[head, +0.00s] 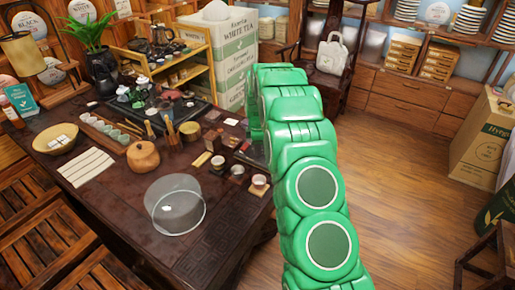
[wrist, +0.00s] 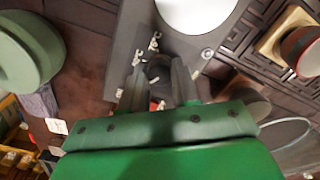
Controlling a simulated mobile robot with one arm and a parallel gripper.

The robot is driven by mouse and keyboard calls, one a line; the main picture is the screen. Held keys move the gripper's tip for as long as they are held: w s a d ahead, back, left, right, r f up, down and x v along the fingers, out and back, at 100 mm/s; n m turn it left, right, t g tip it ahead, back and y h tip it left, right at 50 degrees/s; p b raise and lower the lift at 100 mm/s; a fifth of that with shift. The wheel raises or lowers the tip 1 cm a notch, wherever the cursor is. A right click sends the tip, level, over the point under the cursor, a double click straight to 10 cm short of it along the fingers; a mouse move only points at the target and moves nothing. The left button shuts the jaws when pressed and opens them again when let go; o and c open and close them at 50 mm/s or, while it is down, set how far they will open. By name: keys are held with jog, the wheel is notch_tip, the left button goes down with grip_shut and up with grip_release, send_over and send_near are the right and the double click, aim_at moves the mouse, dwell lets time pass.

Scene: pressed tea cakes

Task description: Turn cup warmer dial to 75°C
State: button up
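The cup warmer (wrist: 128,30) shows in the wrist view as a dark grey slab with a round white plate (wrist: 195,10) and small white marks near its dial. The dark round dial (wrist: 158,72) sits between the two dark fingers of my gripper (wrist: 160,82). The fingers stand apart, one on each side of the dial. I cannot tell whether they touch it. The dial's pointer and set temperature cannot be read. In the head view my green arm hides the gripper and most or all of the warmer.
On the dark table (head: 130,205) stand a clear glass bowl (head: 175,205), a round brown pot (head: 143,157) and several small cups. In the wrist view a green round object (wrist: 25,50) lies left, and a red-rimmed cup (wrist: 303,48) lies right. Open floor (head: 410,190) lies to the right.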

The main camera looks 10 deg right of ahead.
grip_shut()
jog(key=m, duration=0.5)
jog(key=shift+m, duration=0.4)
jog(key=m, duration=1)
jog(key=shift+m, duration=0.4)
jog(key=m, duration=0.5)
jog(key=shift+m, duration=0.3)
